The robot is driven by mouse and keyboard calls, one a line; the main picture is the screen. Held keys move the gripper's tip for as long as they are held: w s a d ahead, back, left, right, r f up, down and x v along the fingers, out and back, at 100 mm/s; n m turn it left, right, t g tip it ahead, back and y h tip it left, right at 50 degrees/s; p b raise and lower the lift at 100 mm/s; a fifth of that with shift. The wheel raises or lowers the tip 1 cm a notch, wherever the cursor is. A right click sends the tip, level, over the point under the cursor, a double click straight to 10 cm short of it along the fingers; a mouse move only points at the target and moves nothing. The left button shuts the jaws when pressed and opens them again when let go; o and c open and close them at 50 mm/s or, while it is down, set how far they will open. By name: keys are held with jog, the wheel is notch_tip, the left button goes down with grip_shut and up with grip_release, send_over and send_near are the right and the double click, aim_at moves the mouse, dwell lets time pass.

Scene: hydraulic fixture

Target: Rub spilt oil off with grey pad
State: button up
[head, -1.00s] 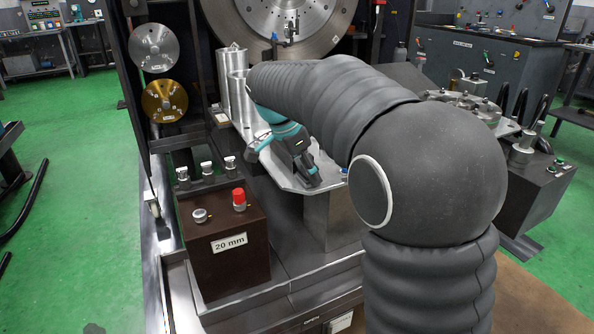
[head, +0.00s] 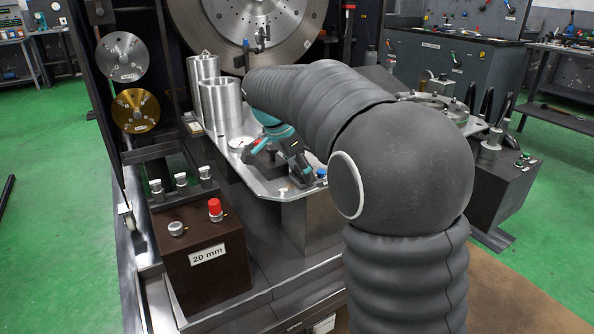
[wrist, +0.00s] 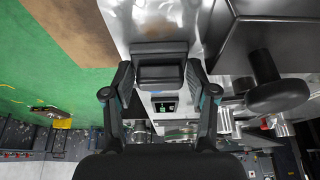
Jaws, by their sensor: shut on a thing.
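My gripper (wrist: 161,73) is shut on a dark grey block-like pad (wrist: 162,66), with one finger on each side of it in the wrist view. The pad is over a shiny metal plate (wrist: 137,18); I cannot tell whether it touches the plate. In the head view my gripper (head: 299,168) is low over the near right end of the plate (head: 262,187), and the pad is not clear there. Pale, glossy streaks show on the plate in the wrist view, but I cannot tell oil from reflections.
A brown box marked 20 mm (head: 205,257) stands in front of the plate. Metal cylinders (head: 220,105) and a round gauge (head: 240,142) are on its left part. A small blue knob (head: 321,174) is close by my gripper. A dark round knob (wrist: 278,97) sticks out at right.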

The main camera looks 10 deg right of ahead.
jog(key=shift+a, duration=0.1)
notch_tip(320, 180, up, 4)
jog(key=p, duration=0.3)
jog(key=shift+r, duration=1.05)
jog(key=shift+r, duration=1.5)
